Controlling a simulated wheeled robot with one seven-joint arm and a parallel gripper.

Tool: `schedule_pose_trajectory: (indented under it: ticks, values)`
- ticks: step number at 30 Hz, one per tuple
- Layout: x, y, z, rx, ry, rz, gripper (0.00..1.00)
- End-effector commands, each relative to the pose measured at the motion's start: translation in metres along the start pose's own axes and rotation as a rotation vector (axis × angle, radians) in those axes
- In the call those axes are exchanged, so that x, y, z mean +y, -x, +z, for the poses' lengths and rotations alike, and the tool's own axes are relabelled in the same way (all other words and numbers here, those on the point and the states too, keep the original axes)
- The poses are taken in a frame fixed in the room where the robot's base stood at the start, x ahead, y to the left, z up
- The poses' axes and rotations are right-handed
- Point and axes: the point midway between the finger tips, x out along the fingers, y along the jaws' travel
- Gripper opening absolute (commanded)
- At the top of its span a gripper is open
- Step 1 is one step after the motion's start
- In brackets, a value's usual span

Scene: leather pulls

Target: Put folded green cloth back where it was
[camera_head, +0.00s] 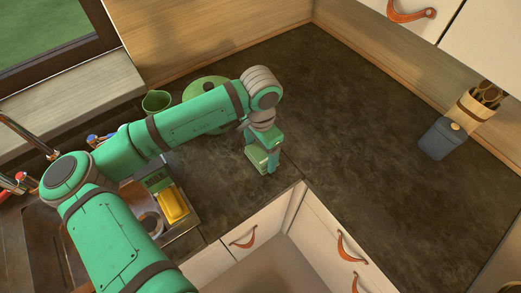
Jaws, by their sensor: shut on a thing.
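My gripper (265,164) points down over the dark countertop near its front inner corner. It is shut on a small light green block-like bundle, the folded green cloth (256,157). The cloth is partly covered by the green fingers. I cannot tell whether its underside touches the countertop.
The sink (45,240) is at the left, with a yellow sponge (173,204) and a dark green item (157,181) at its edge. A green cup (156,101) and round green dish (205,88) stand behind my arm. The right countertop (340,120) is clear.

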Motion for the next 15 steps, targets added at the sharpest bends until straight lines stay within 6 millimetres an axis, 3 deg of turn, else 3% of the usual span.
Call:
schedule_pose_trajectory:
  ticks: [1, 3, 15]
  values:
    - [-0.0001, -0.0007, 0.0001, 0.000, 0.000, 0.000, 0.82]
    - [-0.0001, -0.0004, 0.0001, 0.000, 0.000, 0.000, 0.96]
    - [-0.0005, 0.0047, 0.0000, 0.000, 0.000, -0.002, 0.96]
